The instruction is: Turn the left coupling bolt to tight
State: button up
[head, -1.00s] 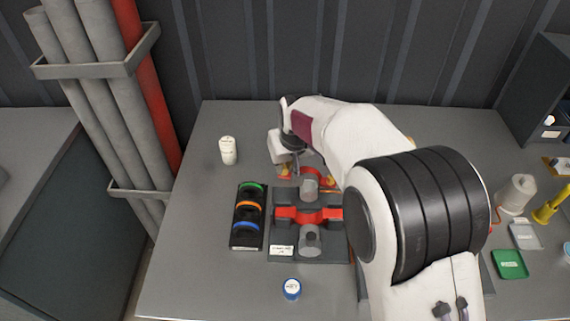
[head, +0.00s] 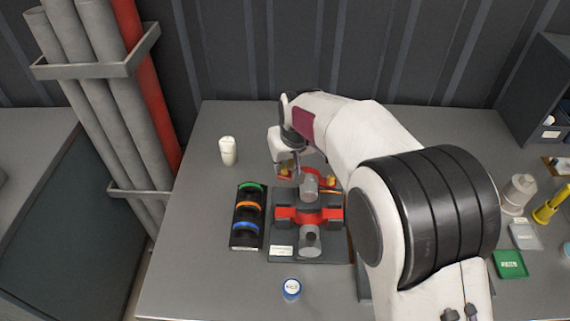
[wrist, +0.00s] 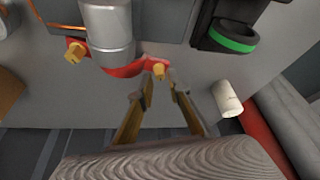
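A red coupling (head: 316,172) with brass bolts sits at the back end of a grey pipe on the dark fixture. The left coupling bolt (head: 285,171) is just below my gripper (head: 294,165) in the head view. In the wrist view, which is turned around, this bolt (wrist: 158,68) shows at the tips of my gripper (wrist: 160,76). The two fingers stand apart, one on each side of the bolt's line. Whether they touch it I cannot tell. The other bolt (wrist: 75,50) is at the left in the wrist view, and at the right in the head view (head: 331,178).
A black rack (head: 247,216) with green, orange and blue rings lies left of the fixture (head: 280,259). A white cylinder (head: 228,151) stands at the back left, and a blue-and-white one (head: 291,289) at the front. A green tray (head: 510,264) is at the right.

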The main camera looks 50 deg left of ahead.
jog(key=v, duration=1)
jog(key=shift+r, duration=0.3)
jog(key=shift+d, duration=0.15)
jog(key=s+d+f+h, duration=0.1)
jog(key=s+d+f, duration=0.15)
jog(key=d, duration=0.25)
jog(key=w+d+r+m+h, duration=0.1)
jog(key=d+r+m, duration=0.2)
jog(key=d, duration=1.1)
jog(key=d+r+m+h, duration=0.1)
jog(key=d+r+m, duration=0.15)
jog(key=d, duration=1.25)
jog(key=s+d+r+m+t, duration=0.1)
jog(key=s+d+m, duration=0.1)
jog(key=d, duration=0.6)
jog(key=s+d+r+m+t, duration=0.1)
jog(key=s+d+r+m, duration=0.1)
jog(key=d, duration=0.6)
jog(key=s+d+r+m+t+h, duration=0.1)
jog(key=s+d+m, duration=0.2)
jog(key=d, duration=0.5)
jog(key=shift+s+r+t, duration=0.2)
jog(key=shift+s+t, duration=0.1)
jog(key=shift+s, duration=0.35)
